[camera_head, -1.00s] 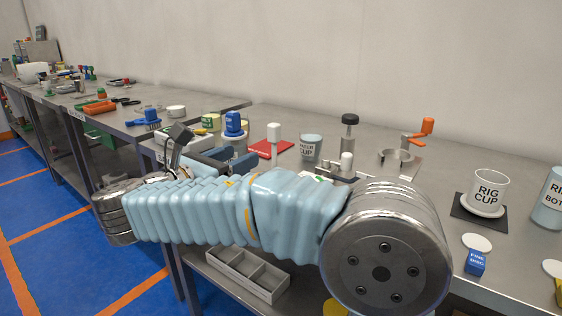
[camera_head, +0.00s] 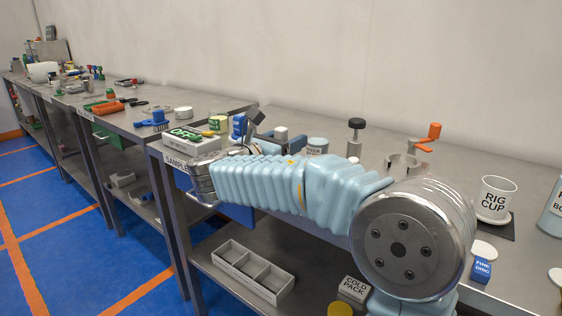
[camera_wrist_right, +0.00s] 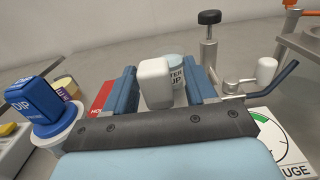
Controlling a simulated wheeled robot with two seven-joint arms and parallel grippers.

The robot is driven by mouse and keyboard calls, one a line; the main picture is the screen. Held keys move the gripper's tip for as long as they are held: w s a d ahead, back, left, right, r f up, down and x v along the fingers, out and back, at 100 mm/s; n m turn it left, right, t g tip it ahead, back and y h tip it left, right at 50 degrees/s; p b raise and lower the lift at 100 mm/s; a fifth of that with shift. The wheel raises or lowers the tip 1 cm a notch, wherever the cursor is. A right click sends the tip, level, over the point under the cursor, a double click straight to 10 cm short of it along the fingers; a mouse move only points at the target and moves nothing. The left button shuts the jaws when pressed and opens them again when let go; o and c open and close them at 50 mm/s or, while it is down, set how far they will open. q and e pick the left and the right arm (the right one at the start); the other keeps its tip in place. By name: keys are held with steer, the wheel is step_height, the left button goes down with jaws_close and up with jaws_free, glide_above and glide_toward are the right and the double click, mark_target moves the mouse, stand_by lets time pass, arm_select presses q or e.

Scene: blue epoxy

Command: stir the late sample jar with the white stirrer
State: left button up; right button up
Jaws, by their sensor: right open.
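The white stirrer's handle (camera_wrist_right: 155,82) stands upright between the fingers of my open right gripper (camera_wrist_right: 160,88) in the right wrist view. Gaps to the fingers show, and its lower part is hidden behind the gripper's dark edge. In the head view the white handle (camera_head: 281,133) shows beside the right gripper (camera_head: 268,136), which is partly hidden by my own arm. I cannot read a late sample jar label in either view. My left gripper is not in view.
A blue-topped dipper (camera_wrist_right: 38,100) stands left of the gripper. A water cup (camera_head: 317,146), a black-knobbed post (camera_head: 356,128) and an orange-handled crank (camera_head: 433,131) stand to the right. A rig cup (camera_head: 496,196) is farther right. A gauge card (camera_wrist_right: 283,150) lies close by.

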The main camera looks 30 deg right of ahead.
jaws_close()
stand_by(0.3)
steer(key=shift+r, duration=0.45)
steer(key=s+a+r+p, duration=0.1)
steer(key=s+a+r, duration=0.1)
steer(key=s+r, duration=1.2)
steer(key=shift+r, duration=0.55)
